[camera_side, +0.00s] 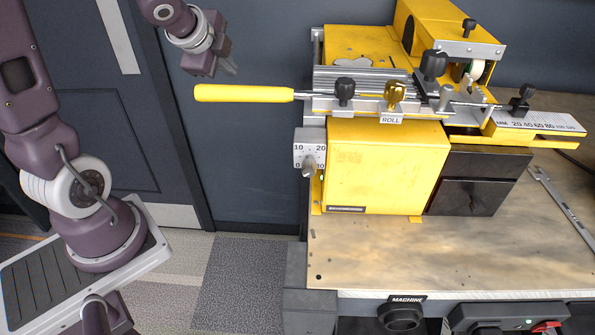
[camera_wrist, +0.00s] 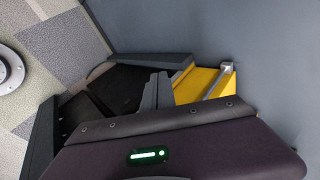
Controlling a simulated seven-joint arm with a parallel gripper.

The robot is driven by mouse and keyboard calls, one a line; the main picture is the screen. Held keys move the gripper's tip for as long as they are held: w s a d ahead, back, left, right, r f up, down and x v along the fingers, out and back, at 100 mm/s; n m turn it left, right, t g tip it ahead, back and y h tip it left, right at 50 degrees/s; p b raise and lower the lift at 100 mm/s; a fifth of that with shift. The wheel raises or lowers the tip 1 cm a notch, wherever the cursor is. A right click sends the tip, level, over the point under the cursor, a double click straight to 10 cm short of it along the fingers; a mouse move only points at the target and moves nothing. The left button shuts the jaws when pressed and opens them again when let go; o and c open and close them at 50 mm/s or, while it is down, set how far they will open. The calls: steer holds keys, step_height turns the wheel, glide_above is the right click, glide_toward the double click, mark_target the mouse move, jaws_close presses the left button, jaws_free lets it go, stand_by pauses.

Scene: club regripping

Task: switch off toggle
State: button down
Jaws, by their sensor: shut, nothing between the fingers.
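The word MACHINE marks a plate above a round black fitting (camera_side: 402,317) on the bench's front edge. To its right is a dark control panel (camera_side: 505,318) with small green and red parts, cut off by the frame's bottom. I cannot tell which of these is the toggle. My gripper (camera_side: 229,69) is at the upper left of the side view, in the air left of the yellow machine and far from the panel. It is shut and empty. Its fingers also show in the wrist view (camera_wrist: 156,92); no toggle is seen there.
The yellow machine (camera_side: 385,165) stands on the wooden bench (camera_side: 370,255). Its yellow handle (camera_side: 244,93) sticks out left, just below my gripper. A dial (camera_side: 309,150) is on its left side. A metal caliper-like tool (camera_side: 566,208) lies at right. The bench front is clear.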

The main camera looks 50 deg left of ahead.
step_height(320, 180, down, 12)
steer(key=w+m+h, duration=0.2)
steer(key=m+h, duration=0.1)
steer(key=m, duration=0.2)
steer(key=s+d+f+m+h, duration=0.4)
steer(key=d+f+h, duration=0.35)
steer(key=f, duration=0.35)
steer(key=s+d+r+n+t+h, duration=0.2)
steer(key=s+d+r+t+h, duration=0.3)
steer(key=d+t, duration=0.4)
steer(key=shift+s+r+t, duration=0.4)
steer(key=shift+s+r, duration=0.25)
steer(key=shift+d, duration=0.2)
steer(key=x, duration=1)
